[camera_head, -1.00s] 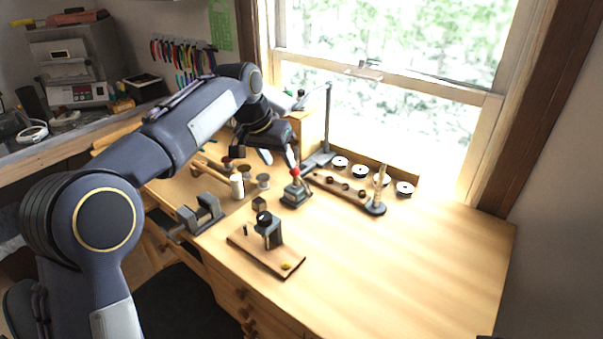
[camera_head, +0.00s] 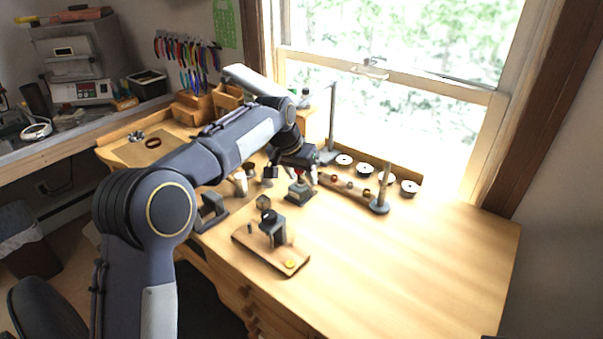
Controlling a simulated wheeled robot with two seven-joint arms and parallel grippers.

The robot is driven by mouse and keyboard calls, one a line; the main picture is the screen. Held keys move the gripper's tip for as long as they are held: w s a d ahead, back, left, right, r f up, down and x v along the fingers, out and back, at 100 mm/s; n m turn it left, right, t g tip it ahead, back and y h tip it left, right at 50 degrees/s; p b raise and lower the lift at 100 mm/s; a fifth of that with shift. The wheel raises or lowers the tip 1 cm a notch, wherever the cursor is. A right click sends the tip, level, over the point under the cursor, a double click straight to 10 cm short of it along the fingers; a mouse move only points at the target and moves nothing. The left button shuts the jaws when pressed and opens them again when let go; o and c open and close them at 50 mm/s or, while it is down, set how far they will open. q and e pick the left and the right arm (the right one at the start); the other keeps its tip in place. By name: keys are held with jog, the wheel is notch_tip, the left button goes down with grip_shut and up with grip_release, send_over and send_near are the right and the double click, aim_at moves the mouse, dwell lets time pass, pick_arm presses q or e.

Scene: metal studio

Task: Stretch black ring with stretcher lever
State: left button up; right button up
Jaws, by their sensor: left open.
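My left gripper (camera_head: 303,174) is open above a small dark grey device with a red top (camera_head: 300,192) in the middle of the bench. Its pale fingertips appear on either side of the red top; I cannot tell whether they touch it. This device may be the stretcher with its lever, but it is too small to be sure. My right gripper is not in view.
A wooden board (camera_head: 262,249) with a dark upright fixture (camera_head: 272,226) stands nearer. A wooden bar (camera_head: 343,185) and a post on a round base (camera_head: 379,206) are right of the gripper. Several round discs line the window side. The bench's right part is clear.

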pick_arm(q)
jog(key=shift+c, duration=0.3)
grip_shut()
jog(key=shift+s+a+f, duration=0.15)
jog(key=shift+s+f, duration=0.1)
jog(key=shift+f, duration=0.05)
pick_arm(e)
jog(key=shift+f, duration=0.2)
pick_arm(q)
jog(key=shift+s+a+f+b, duration=0.4)
jog(key=shift+s+f+b, duration=0.15)
jog(key=shift+f, duration=0.05)
jog(key=shift+s+a+f+b, duration=0.35)
jog(key=shift+s+f+b, duration=0.15)
jog(key=shift+s+f, duration=0.1)
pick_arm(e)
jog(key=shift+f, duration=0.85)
pick_arm(q)
jog(key=shift+s+a+f+b, duration=0.2)
jog(key=shift+s+f+b, duration=0.1)
jog(key=shift+f, duration=0.25)
jog(key=shift+s+a+f+b, duration=0.2)
jog(key=shift+s+f+b, duration=0.1)
jog(key=shift+f, duration=0.2)
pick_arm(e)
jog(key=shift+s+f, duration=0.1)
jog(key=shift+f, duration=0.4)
pick_arm(q)
jog(key=shift+r, duration=0.1)
